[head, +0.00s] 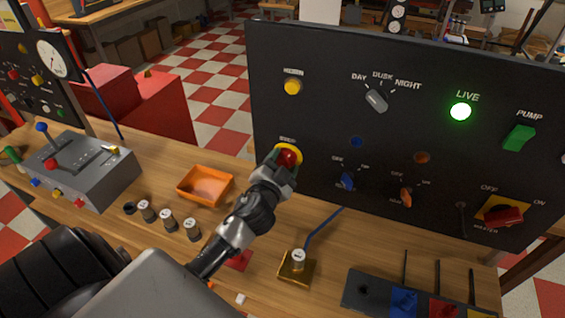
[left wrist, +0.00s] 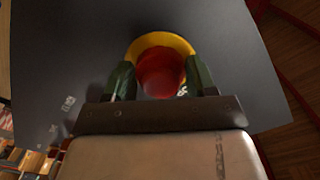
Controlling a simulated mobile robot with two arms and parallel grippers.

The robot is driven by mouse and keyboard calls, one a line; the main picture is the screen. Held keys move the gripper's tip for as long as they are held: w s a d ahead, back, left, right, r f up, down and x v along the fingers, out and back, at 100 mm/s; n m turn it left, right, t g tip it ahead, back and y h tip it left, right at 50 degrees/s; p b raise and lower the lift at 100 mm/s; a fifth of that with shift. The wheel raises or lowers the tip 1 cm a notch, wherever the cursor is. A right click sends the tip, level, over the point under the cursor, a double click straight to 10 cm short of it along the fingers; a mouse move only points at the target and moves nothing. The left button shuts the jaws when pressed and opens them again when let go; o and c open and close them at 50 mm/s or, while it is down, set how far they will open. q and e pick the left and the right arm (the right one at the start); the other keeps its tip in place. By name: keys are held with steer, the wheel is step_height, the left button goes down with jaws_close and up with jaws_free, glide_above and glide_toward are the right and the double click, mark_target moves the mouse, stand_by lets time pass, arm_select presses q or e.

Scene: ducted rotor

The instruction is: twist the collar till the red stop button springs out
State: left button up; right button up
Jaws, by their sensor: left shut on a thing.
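The red stop button (head: 288,157) sits in a yellow ring (head: 295,147) on the dark upright panel (head: 330,100). My left gripper (head: 284,164) is at the button, its fingers to either side of it. In the left wrist view the red button (left wrist: 161,74) shows between the two dark green fingers of my left gripper (left wrist: 160,82), with the yellow ring (left wrist: 160,40) behind it. The fingers are shut on the button's red head. I cannot tell how far the button stands out. My right gripper is not in view.
The panel also carries a yellow button (head: 292,87), a lit green LIVE lamp (head: 460,111), a grey selector (head: 376,100), a green pump switch (head: 519,138) and a red master switch (head: 503,215). An orange tray (head: 205,184), several small cylinders (head: 167,219) and a grey control box (head: 85,172) occupy the bench.

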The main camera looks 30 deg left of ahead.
arm_select(q)
steer(key=shift+m, duration=0.6)
steer(key=o, duration=0.9)
steer(key=b+v, duration=0.3)
steer(key=v, duration=0.7)
steer(key=shift+s+d, duration=0.15)
steer(key=shift+s, duration=0.2)
